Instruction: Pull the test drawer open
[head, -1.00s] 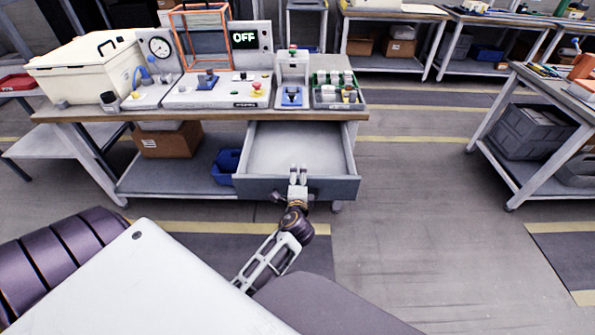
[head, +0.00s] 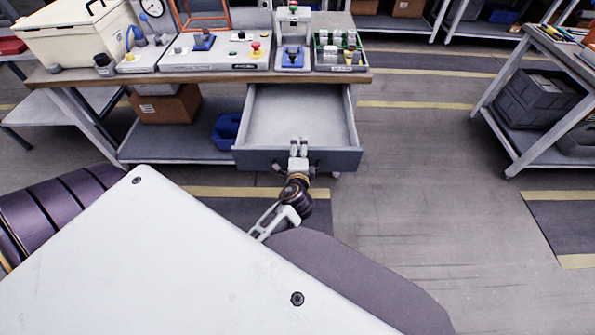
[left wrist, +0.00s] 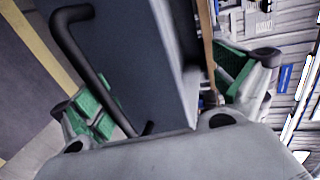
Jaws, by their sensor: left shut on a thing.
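The test drawer (head: 345,157) hangs under the workbench and stands open toward me, its pale inside empty. My left gripper (head: 299,147) is at the middle of the drawer's front, fingers at its top edge. In the left wrist view, the grey drawer front (left wrist: 150,65) lies between the green-padded fingers of my left gripper (left wrist: 170,95), and a dark bar handle (left wrist: 85,55) shows on its left. The gripper is shut on the drawer; the exact contact is partly hidden. My right gripper is not in view.
The workbench (head: 215,76) carries a cream case (head: 75,38), control panels and a green tray (head: 340,50) of small parts. A cardboard box (head: 165,103) and a blue bin (head: 226,130) sit on its lower shelf. Another bench stands at right; the floor between is clear.

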